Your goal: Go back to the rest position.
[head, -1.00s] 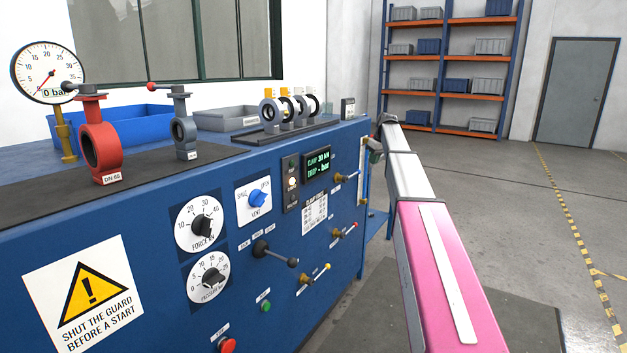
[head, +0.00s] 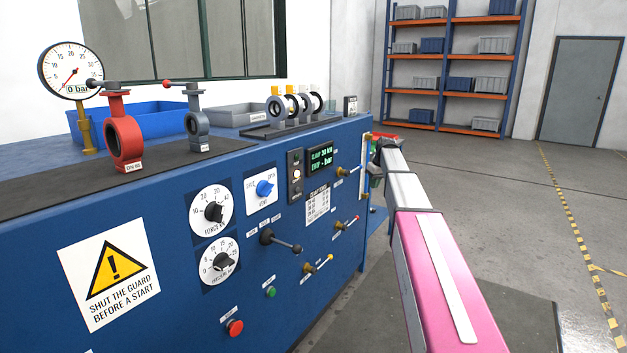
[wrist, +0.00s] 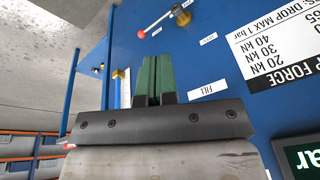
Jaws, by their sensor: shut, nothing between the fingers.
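My gripper (wrist: 155,75) shows in the wrist view, its two green fingers close together with nothing between them. It is in front of the blue bench's side panel, near the FILL label (wrist: 207,90) and a red-tipped lever (wrist: 157,27). In the head view my arm reaches forward along the right end of the blue bench (head: 190,265), and the gripper's fingers are too small and hidden to make out well there.
On the bench stand a red valve (head: 123,140), a dark grey valve (head: 197,127) and a pressure gauge (head: 70,70). Levers and knobs stick out of the front panel. Open floor (head: 500,200) lies to the right, with a shelf rack (head: 455,57) behind.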

